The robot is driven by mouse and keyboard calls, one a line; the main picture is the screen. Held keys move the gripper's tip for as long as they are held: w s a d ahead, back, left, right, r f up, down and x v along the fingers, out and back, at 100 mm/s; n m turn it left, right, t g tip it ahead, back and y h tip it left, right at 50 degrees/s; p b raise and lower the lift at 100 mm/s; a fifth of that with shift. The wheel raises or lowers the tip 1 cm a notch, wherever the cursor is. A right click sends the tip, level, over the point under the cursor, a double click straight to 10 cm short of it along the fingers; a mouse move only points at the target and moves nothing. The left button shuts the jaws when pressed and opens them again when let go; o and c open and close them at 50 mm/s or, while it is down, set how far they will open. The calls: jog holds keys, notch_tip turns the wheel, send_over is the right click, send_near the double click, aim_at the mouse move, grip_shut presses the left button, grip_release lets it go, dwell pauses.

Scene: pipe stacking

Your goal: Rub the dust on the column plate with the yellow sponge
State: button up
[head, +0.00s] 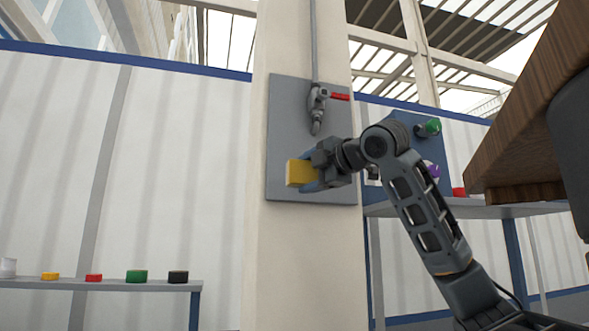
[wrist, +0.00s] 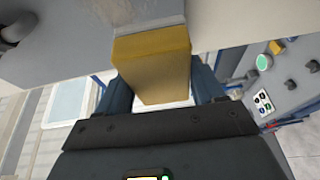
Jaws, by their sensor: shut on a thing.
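The yellow sponge (head: 299,173) is held in my gripper (head: 318,176), in front of the lower middle of the grey column plate (head: 285,120). In the wrist view the sponge (wrist: 152,68) sits between the two fingers of my gripper (wrist: 158,90), and its far end meets or nearly meets the plate (wrist: 128,20). I cannot tell for sure whether it touches. A greyish, scuffed patch shows on the plate just past the sponge in the wrist view; I cannot tell whether it is dust. The plate is fixed upright on the cream column (head: 262,240).
A tap with a red handle (head: 339,96) and a pipe sit on the plate above my gripper. A low shelf (head: 100,285) with several coloured caps is at the left. A table (head: 480,210) and a panel with a green knob (head: 430,127) are at the right. A wooden board (head: 530,110) hangs at upper right.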

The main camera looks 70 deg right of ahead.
aim_at(300, 161)
jog(key=shift+w+a+r+n+t, duration=0.15)
jog(key=shift+w+a+r+t, duration=0.05)
jog(key=shift+a+r, duration=0.35)
jog(key=shift+w+a+r+n+t, duration=0.2)
jog(key=shift+a+r, duration=0.2)
jog(key=shift+r, duration=0.15)
jog(key=shift+w+r, duration=0.15)
jog(key=shift+w+d+p, duration=0.3)
jog(key=shift+w+d, duration=0.65)
jog(key=shift+d, duration=0.15)
jog(key=shift+w+d+p, duration=0.25)
jog(key=shift+w+d, duration=0.65)
jog(key=shift+d, duration=0.2)
jog(key=shift+w+d+p, duration=0.4)
jog(key=shift+w+d, duration=0.2)
jog(key=shift+d, duration=0.15)
jog(key=s+d+p, duration=0.2)
jog(key=s+d, duration=0.7)
jog(key=s, duration=0.2)
jog(key=shift+d+p, duration=0.2)
jog(key=shift+p, duration=0.2)
